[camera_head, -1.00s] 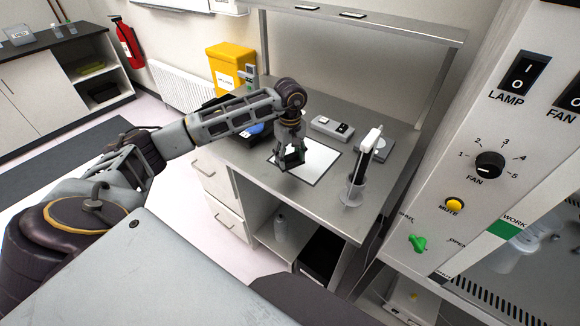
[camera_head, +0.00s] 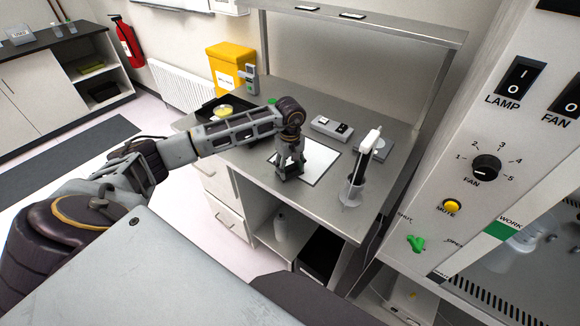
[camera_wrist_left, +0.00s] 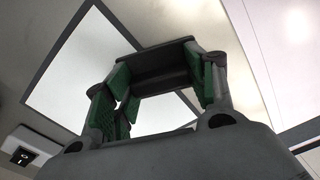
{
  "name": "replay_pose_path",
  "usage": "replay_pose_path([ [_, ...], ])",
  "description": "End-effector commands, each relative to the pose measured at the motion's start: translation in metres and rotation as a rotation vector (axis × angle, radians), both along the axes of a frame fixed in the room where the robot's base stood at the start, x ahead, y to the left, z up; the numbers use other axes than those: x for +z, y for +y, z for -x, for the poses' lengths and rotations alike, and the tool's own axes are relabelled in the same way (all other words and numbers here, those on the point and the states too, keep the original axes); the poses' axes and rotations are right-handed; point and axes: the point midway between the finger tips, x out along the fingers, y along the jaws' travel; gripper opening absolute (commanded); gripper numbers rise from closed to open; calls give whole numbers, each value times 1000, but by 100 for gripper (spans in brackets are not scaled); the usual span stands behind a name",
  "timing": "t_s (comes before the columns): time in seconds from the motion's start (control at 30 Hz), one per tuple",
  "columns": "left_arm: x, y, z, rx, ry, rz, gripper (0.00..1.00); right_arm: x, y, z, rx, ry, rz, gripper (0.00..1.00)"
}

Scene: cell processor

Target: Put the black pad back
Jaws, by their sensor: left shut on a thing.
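My left gripper (camera_head: 290,170) is low over the near left part of a white panel with a dark border (camera_head: 322,160) on the steel bench. It is shut on a dark block, which I take for the black pad (camera_wrist_left: 152,62); it spans between the green-lined fingers in the left wrist view. In the head view the pad is hard to tell from the dark fingers. I cannot tell whether it touches the panel. The white panel also fills the middle of the left wrist view (camera_wrist_left: 80,75). My right gripper is out of view.
A small grey device (camera_head: 332,128) stands behind the panel. A pipette in a clear holder (camera_head: 352,190) stands to the right. A yellow bin (camera_head: 230,66) is at the back left. A dark tray with a yellow-filled dish (camera_head: 223,111) lies behind my arm.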

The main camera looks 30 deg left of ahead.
Motion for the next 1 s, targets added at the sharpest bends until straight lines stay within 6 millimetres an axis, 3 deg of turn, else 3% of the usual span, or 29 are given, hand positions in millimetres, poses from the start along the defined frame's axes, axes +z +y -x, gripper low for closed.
replay_pose_path([
  [0.43, -4, 0, 0, 0, 0, 0, 33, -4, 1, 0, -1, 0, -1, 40],
  [0.47, -4, 0, 0, 0, 0, 0, 57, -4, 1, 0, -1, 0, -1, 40],
  [0.6, -4, 0, 0, 0, 0, 1, 75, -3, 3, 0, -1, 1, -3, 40],
  [1.0, -3, 0, 0, 0, 0, 1, 77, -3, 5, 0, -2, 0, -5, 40],
])
